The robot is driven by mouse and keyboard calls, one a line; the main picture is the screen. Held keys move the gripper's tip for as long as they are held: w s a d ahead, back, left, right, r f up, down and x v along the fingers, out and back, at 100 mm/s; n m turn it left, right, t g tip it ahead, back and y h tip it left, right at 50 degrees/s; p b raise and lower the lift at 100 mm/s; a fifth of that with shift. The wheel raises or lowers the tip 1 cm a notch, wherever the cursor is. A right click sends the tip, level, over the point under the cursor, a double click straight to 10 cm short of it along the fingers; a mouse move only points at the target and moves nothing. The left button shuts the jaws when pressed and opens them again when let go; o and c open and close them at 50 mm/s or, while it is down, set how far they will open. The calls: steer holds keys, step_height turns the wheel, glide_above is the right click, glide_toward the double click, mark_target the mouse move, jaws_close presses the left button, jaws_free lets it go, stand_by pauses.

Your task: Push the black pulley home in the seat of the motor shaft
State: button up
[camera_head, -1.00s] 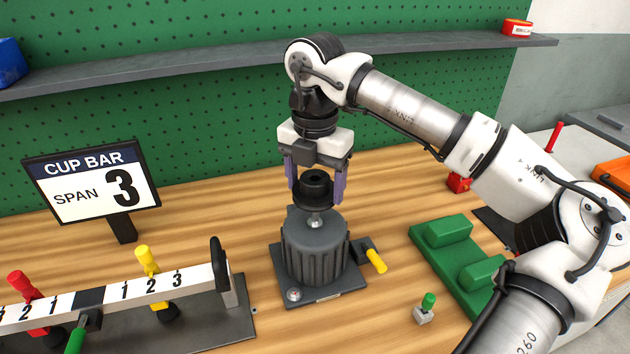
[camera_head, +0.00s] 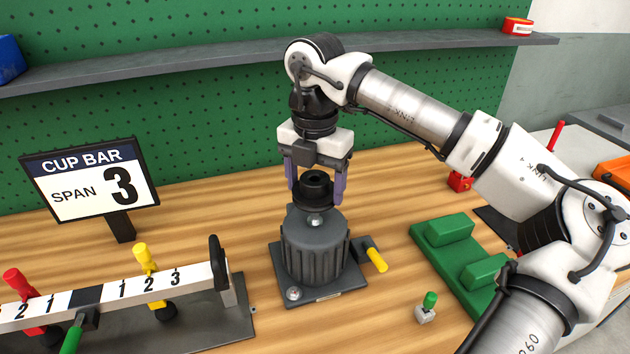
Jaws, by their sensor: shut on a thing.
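The black pulley (camera_head: 314,190) is between the fingers of my gripper (camera_head: 316,187), which is shut on it. The pulley is upright, over the top of the dark grey motor (camera_head: 314,250). The silver tip of the motor shaft (camera_head: 315,221) shows just below the pulley's front edge. The pulley hides any seat, so I cannot tell whether it touches the shaft. The motor stands on a flat dark base plate (camera_head: 345,291) with a yellow-handled lever (camera_head: 375,259) at its right.
A numbered cup bar (camera_head: 125,292) with coloured pegs stands at the left, before the "CUP BAR SPAN 3" sign (camera_head: 90,181). A green fixture (camera_head: 445,250) and a small green-topped switch (camera_head: 427,305) are at the right. A shelf (camera_head: 200,69) runs along the pegboard behind.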

mark_target(315, 220)
steer(key=shift+f+b, duration=2.3)
steer(key=shift+f, duration=0.35)
steer(key=o, duration=1.5)
step_height(315, 220, up, 14)
steer(key=shift+f+b, duration=0.1)
steer(key=shift+b, duration=0.35)
